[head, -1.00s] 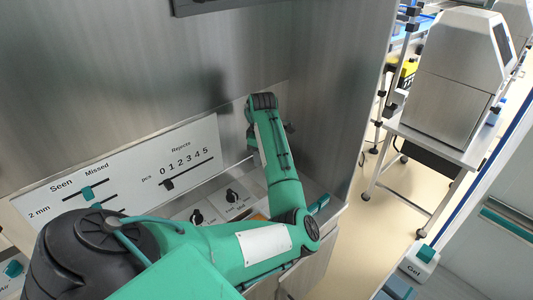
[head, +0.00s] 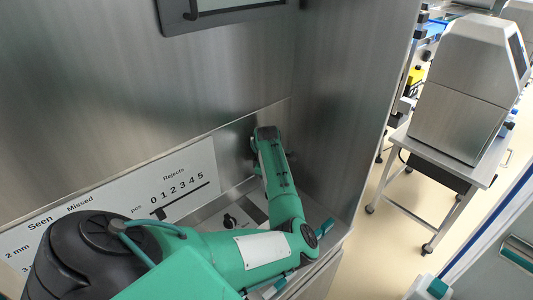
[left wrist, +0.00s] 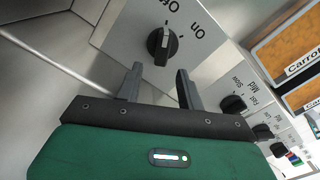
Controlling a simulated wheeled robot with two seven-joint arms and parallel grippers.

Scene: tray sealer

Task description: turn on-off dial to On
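The on-off dial (left wrist: 161,46) is a black knob on a pale panel in the left wrist view, with "Off" and "On" printed beside it. Its white mark points towards the Off side. My left gripper (left wrist: 160,69) is open, its two dark fingers apart and just short of the dial, which shows between and beyond the fingertips. Nothing is between the fingers. In the head view my left arm covers the gripper and I cannot make out the on-off dial. My right gripper is in neither view.
A Fast-Mid-Slow dial (left wrist: 233,104) is right of the fingers, with orange "Carrot" pictures (left wrist: 290,45) beyond. A slider panel (head: 150,195) lies left of my arm, a steel side wall (head: 345,110) right of it. A steel machine on a cart (head: 460,100) stands farther right.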

